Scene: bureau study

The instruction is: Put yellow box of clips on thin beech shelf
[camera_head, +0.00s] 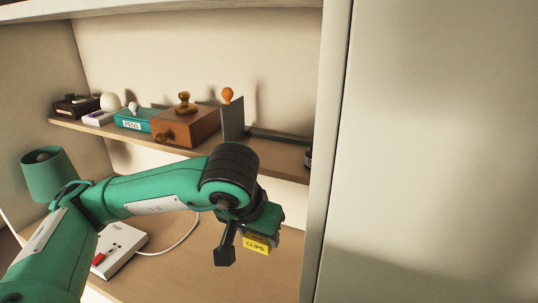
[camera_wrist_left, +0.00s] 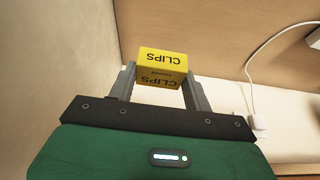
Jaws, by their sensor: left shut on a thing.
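The yellow box of clips (camera_head: 256,243) is held in my left gripper (camera_head: 250,232), above the lower wooden surface near the right upright of the bureau. In the left wrist view the box (camera_wrist_left: 162,67) sits between the two grey fingers of my left gripper (camera_wrist_left: 160,80), its CLIPS lettering upside down. The thin beech shelf (camera_head: 80,126) runs across the bureau behind and above the gripper. My right gripper is not in view.
On the shelf stand a teal PENS box (camera_head: 133,120), a wooden box (camera_head: 186,127), a grey upright plate (camera_head: 233,120) and a dark flat bar (camera_head: 275,138). A white device (camera_head: 118,247) with a cable lies below. A pale panel (camera_head: 435,150) closes off the right.

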